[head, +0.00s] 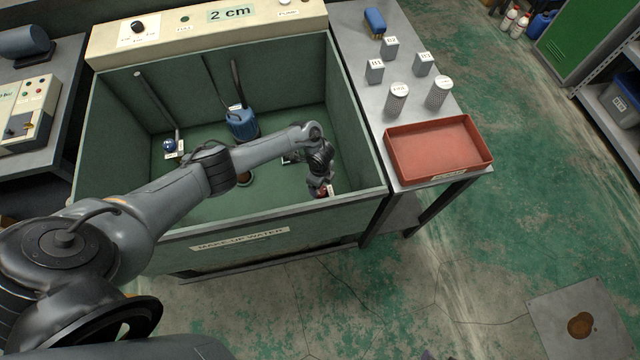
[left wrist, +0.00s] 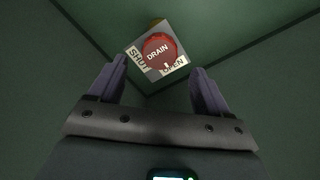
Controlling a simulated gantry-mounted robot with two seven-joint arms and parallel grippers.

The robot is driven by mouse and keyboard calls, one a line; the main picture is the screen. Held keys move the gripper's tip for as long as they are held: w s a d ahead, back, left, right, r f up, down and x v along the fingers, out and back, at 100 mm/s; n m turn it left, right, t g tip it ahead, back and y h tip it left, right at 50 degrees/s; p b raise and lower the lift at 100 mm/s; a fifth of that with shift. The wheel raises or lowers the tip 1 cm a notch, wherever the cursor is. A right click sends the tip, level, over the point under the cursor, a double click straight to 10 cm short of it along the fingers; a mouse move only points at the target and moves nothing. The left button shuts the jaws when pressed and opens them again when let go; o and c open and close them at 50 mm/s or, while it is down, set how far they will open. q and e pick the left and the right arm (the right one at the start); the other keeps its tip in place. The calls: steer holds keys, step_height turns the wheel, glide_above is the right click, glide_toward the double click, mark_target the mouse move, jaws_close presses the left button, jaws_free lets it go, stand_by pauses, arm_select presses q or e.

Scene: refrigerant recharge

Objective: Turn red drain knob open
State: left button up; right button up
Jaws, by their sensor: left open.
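The red drain knob (left wrist: 158,48) shows in the left wrist view, ahead of my left gripper. It is a round red disc marked DRAIN on a plate labelled SHUT (left wrist: 138,60) at the left and OPEN (left wrist: 174,67) at the right. A small white mark is at its lower edge, near the OPEN label. My left gripper (left wrist: 155,80) is open, with its fingers apart and no contact with the knob visible. In the head view my left arm reaches into the green tank (head: 360,202), with the left gripper (head: 322,191) low near its front right corner. My right gripper is not seen.
A blue pump (head: 242,122) and a blue float (head: 169,145) are inside the tank. A red tray (head: 440,150), two grey cylinders and several grey blocks stand on the right table. The tank's walls are close around the gripper.

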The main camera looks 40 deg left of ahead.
arm_select(q)
steer(key=shift+r+p, duration=0.9)
steer(key=shift+r, duration=1.8)
